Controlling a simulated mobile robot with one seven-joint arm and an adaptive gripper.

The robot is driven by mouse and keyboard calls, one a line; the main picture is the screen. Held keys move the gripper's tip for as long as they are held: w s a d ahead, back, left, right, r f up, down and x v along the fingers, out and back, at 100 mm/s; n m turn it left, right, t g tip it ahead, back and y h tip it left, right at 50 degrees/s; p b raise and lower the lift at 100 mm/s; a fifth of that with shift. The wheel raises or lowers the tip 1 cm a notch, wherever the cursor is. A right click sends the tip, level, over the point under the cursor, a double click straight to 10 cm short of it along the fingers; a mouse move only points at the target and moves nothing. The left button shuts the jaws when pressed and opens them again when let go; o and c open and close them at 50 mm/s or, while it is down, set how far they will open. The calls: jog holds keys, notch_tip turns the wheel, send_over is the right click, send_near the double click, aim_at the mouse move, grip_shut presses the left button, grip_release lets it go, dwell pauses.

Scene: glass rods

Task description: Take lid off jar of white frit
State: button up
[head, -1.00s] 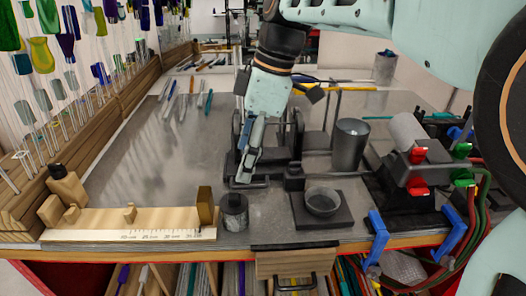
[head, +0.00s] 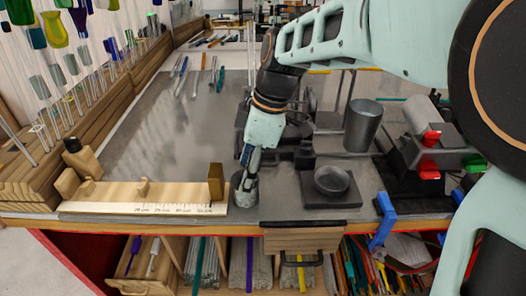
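A small dark grey jar (head: 244,202) stands on the bench near its front edge, between the wooden ruler block and the black square base with the bowl. My gripper (head: 246,181) points down at the jar, with its fingertips at the jar's top. The fingers hide most of the jar's upper part. I cannot make out the lid or any white frit. The gap between the fingers is too small to see, so I cannot tell whether they are closed on anything.
A wooden ruler fixture (head: 150,197) with an upright block lies left of the jar. A grey bowl (head: 332,181) on a black base stands to the right. A metal cup (head: 362,125) and a torch with red and green knobs (head: 430,150) are farther right. The bench's left-middle is clear.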

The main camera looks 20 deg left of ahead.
jog(key=c, duration=1)
jog(key=shift+o, duration=0.2)
jog(key=shift+r, duration=0.1)
